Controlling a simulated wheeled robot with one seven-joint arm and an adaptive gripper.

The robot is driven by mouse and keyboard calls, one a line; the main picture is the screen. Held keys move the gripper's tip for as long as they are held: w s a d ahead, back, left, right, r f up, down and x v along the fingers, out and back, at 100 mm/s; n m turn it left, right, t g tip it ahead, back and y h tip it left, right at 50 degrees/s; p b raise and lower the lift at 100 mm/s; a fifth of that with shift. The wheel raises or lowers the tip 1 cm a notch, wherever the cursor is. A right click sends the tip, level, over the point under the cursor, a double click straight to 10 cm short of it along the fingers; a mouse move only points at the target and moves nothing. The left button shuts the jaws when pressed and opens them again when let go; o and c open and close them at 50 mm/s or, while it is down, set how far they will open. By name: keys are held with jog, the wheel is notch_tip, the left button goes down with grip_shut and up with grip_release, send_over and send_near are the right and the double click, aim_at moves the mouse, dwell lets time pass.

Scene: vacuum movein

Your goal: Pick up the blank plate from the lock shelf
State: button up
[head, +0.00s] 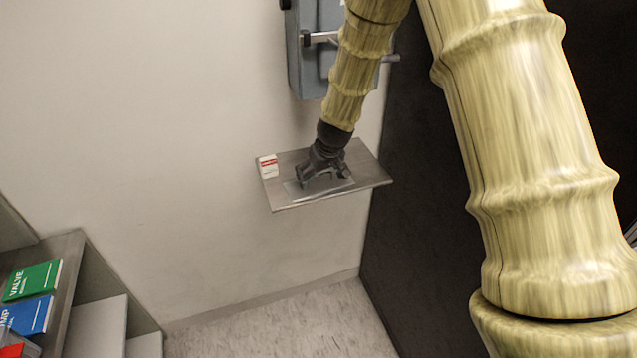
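The lock shelf (366,174) is a thin grey metal sheet standing out from the pale wall, at the middle of the head view. A lighter grey flat rectangle, which looks like the blank plate (318,191), lies on it near the front edge. My dark gripper (324,178) points down right over this plate, with its fingers spread apart. The fingertips are at or very close to the plate's surface; I cannot tell whether they touch it. The gripper hides part of the plate's far side.
A small white and red box (268,167) sits at the shelf's left end. A grey-blue wall box (308,60) with a handle hangs above. A dark panel (415,200) stands to the right. At lower left, a rack (62,262) holds green and blue items. Floor below is clear.

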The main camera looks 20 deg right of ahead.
jog(key=c, duration=0.8)
jog(key=shift+o, duration=0.2)
jog(key=shift+r, duration=0.1)
